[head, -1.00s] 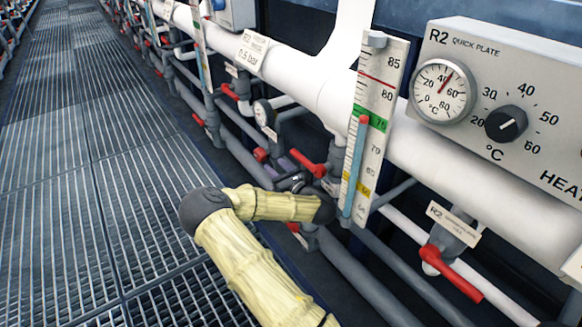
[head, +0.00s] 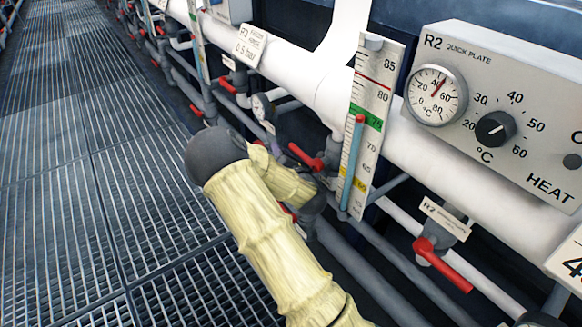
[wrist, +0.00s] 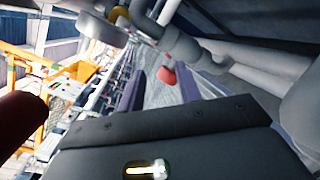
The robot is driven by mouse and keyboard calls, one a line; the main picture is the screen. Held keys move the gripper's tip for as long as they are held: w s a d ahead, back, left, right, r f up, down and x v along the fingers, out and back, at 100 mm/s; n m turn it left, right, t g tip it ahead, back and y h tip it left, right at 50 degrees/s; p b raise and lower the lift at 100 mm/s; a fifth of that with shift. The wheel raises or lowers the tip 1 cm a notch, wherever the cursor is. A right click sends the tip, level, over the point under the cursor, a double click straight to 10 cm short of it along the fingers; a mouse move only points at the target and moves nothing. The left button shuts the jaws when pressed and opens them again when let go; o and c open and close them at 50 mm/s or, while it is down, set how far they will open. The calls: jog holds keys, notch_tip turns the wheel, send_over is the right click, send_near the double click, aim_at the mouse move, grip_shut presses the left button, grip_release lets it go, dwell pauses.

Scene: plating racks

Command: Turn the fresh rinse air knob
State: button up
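A small red knob (wrist: 168,76) shows in the wrist view, ahead of my gripper (wrist: 161,84) and roughly between its two dark purple fingers. The fingers stand apart with a gap between them, and I see no contact with the knob. In the head view my pale-sleeved arm hides most of my gripper and the knob. The sign's smaller text is too small to read.
Red lever valves (head: 305,157) and (head: 442,264) sit close to the arm. A scaled tube gauge (head: 365,130), white pipe (head: 450,178) and R2 heat box (head: 505,110) stand at right. The grated walkway (head: 90,190) on the left is clear.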

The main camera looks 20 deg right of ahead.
jog(key=s+a+r+m+g+p, duration=0.4)
jog(key=s+a+r+m, duration=0.15)
jog(key=m, duration=0.55)
jog(key=s+d+r+m+g+p, duration=0.1)
jog(key=s+r+m+g+p, duration=0.1)
jog(key=s+m, duration=0.3)
jog(key=s+d+r+m+g+h+p, duration=0.1)
jog(key=s+r+m+g+p, duration=0.1)
jog(key=s+m+g+p, duration=0.2)
jog(key=shift+s+d+r+m+g+h, duration=0.25)
jog(key=shift+s+m, duration=0.95)
jog(key=shift+s, duration=0.6)
jog(key=s+r+m+g+p, duration=0.4)
jog(key=s+r+m, duration=0.1)
jog(key=s, duration=0.6)
jog(key=shift+s+a+r, duration=0.3)
jog(key=shift+s+r, duration=0.05)
jog(key=shift+s, duration=0.05)
